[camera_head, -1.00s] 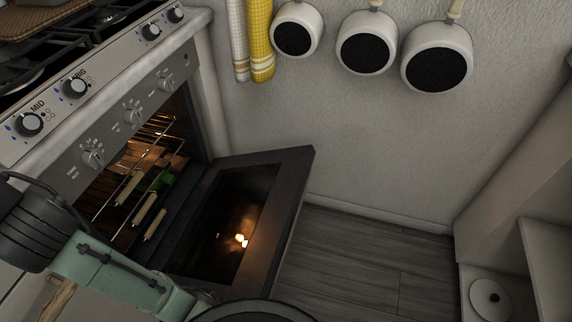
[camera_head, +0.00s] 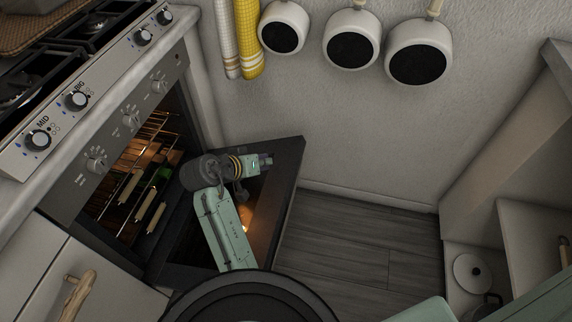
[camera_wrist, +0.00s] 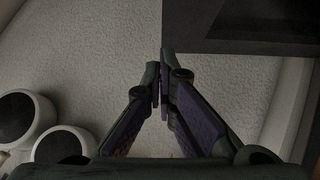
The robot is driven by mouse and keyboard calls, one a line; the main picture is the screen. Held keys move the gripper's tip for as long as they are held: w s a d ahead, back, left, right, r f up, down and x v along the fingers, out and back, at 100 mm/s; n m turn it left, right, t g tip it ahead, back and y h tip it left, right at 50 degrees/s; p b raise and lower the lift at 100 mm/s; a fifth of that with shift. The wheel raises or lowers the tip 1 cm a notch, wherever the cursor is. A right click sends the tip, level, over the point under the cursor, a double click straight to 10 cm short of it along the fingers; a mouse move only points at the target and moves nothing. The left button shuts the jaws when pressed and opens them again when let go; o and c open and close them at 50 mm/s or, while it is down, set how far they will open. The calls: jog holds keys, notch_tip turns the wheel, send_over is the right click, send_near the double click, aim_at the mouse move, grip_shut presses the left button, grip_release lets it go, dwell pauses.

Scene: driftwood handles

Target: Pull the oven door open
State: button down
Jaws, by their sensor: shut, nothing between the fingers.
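The oven door (camera_head: 289,178) is hinged down and stands well open, tilted out from the oven (camera_head: 128,125), with its dark glass partly hidden behind my arm. The lit oven cavity shows racks inside. My gripper (camera_head: 268,160) is over the inner side of the door, near its far upper part. In the wrist view my gripper (camera_wrist: 163,78) has its fingers together with nothing between them. A dark panel (camera_wrist: 245,25), which looks like the door, lies just beyond and right of the fingertips; I cannot tell whether they touch it.
White pots (camera_head: 352,42) and yellow and white cloths (camera_head: 247,40) hang on the far wall. A pale shelf unit (camera_head: 500,170) with a lid stands at right. A cabinet with a driftwood handle (camera_head: 78,295) is at lower left. The wooden floor (camera_head: 350,240) right of the door is clear.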

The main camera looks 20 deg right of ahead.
jog(key=p, duration=0.2)
send_over(286, 174)
jog(key=a, duration=0.1)
jog(key=f, duration=0.4)
jog(key=w+f, duration=0.1)
jog(key=f, duration=0.1)
jog(key=shift+s+d+f, duration=0.15)
jog(key=shift+s+f, duration=0.05)
jog(key=shift+f, duration=0.35)
jog(key=shift+s+d+f, duration=0.15)
jog(key=shift+s+f, duration=0.05)
jog(key=shift+f, duration=0.35)
jog(key=shift+s+d+f, duration=0.15)
jog(key=shift+d+f, duration=0.1)
jog(key=shift+f, duration=0.45)
jog(key=s+d+f+b, duration=0.1)
jog(key=d+f+b, duration=0.1)
jog(key=f, duration=0.4)
jog(key=s+d+f+m+y+b, duration=0.1)
jog(key=d+f+b, duration=0.1)
jog(key=f, duration=0.3)
jog(key=s+d+f+t+y+b, duration=0.1)
jog(key=s+f+b, duration=0.1)
jog(key=f+b, duration=0.2)
notch_tip(286, 174, down, 3)
jog(key=shift+d+r, duration=0.2)
jog(key=shift+d, duration=0.2)
jog(key=shift+r, duration=0.15)
